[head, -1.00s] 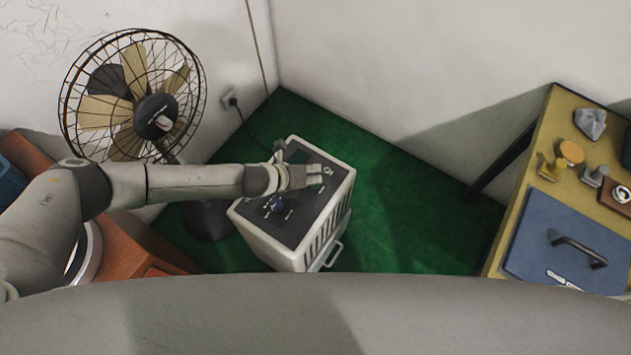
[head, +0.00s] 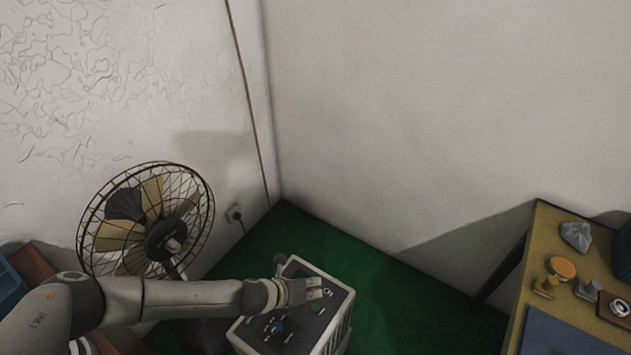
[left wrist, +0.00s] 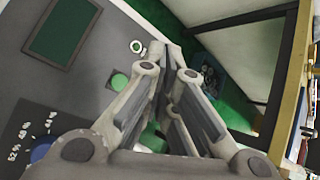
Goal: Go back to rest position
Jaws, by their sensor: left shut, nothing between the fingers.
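My left arm comes in from the left in the head view, and my left gripper (head: 314,289) is over the top panel of a white and dark grey machine (head: 262,334). In the left wrist view the fingers of the left gripper (left wrist: 172,62) are closed together with nothing between them. A green button (left wrist: 119,81) and a blue knob (left wrist: 40,152) show on the panel beside and below the fingers. I cannot tell whether the fingertips touch the panel. My right gripper is in neither view.
A caged fan (head: 146,222) stands behind my left arm. A yellow table (head: 556,232) at the right holds a grey rock-like piece (head: 576,236), an orange-topped part (head: 560,268) and a blue mat (head: 560,335). Green floor (head: 400,310) is clear between machine and table.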

